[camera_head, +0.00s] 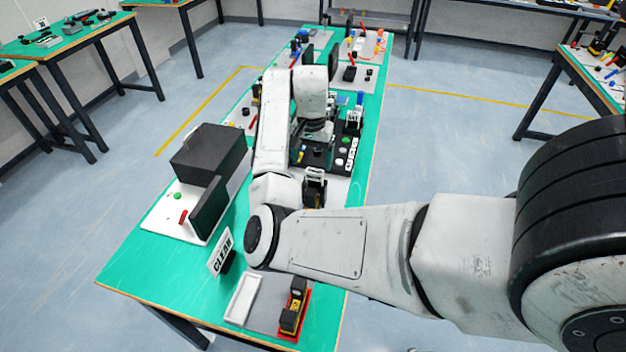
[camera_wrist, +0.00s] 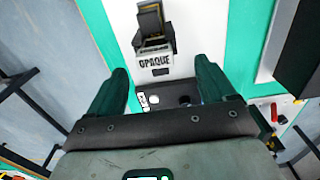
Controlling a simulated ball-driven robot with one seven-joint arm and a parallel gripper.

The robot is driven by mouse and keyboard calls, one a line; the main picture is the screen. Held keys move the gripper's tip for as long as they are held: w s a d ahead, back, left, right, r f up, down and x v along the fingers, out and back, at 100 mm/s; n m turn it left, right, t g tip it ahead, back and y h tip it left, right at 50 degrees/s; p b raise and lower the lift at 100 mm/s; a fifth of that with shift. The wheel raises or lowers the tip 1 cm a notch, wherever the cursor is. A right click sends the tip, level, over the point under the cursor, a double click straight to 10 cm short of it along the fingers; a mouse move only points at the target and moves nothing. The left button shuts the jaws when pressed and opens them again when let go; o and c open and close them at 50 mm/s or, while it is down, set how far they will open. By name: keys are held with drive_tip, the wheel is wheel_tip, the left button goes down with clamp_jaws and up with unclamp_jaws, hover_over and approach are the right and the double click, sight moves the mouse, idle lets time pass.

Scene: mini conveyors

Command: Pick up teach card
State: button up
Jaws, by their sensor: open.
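No thing in view is plainly marked as the teach card. A white card reading "OPAQUE" (camera_wrist: 154,62) shows in the wrist view, below a dark device with a yellow part (camera_wrist: 150,22). A tilted white card reading "CLEAR" (camera_head: 220,252) stands on the green table in the head view. My gripper (camera_wrist: 161,66) is open and empty, its two dark fingers spread. The "OPAQUE" card appears between the fingertips in the picture, but I see no contact. In the head view my gripper (camera_head: 317,138) is above a black panel (camera_head: 322,160), partly hidden by my wrist.
A dark box (camera_head: 210,152) and an upright dark plate (camera_head: 208,208) stand on a white base at the left. A black and yellow device (camera_head: 294,305) sits at the table's (camera_head: 150,265) near end. Several small devices crowd the far end. Floor is free on both sides.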

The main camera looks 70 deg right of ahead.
sight(315, 170)
drive_tip(key=shift+s+d+f+p, duration=0.1)
drive_tip(key=shift+f+p, duration=0.15)
drive_tip(key=shift+f, duration=0.65)
drive_tip(key=shift+s+a+f+p, duration=0.15)
drive_tip(key=shift+f+p, duration=0.15)
drive_tip(key=shift+f, duration=0.6)
drive_tip(key=shift+s+d+f+p, duration=0.15)
drive_tip(key=shift+f+p, duration=0.1)
drive_tip(key=shift+f, duration=0.65)
drive_tip(key=c, duration=1.1)
drive_tip(key=shift+c, duration=0.2)
drive_tip(key=shift+r, duration=0.15)
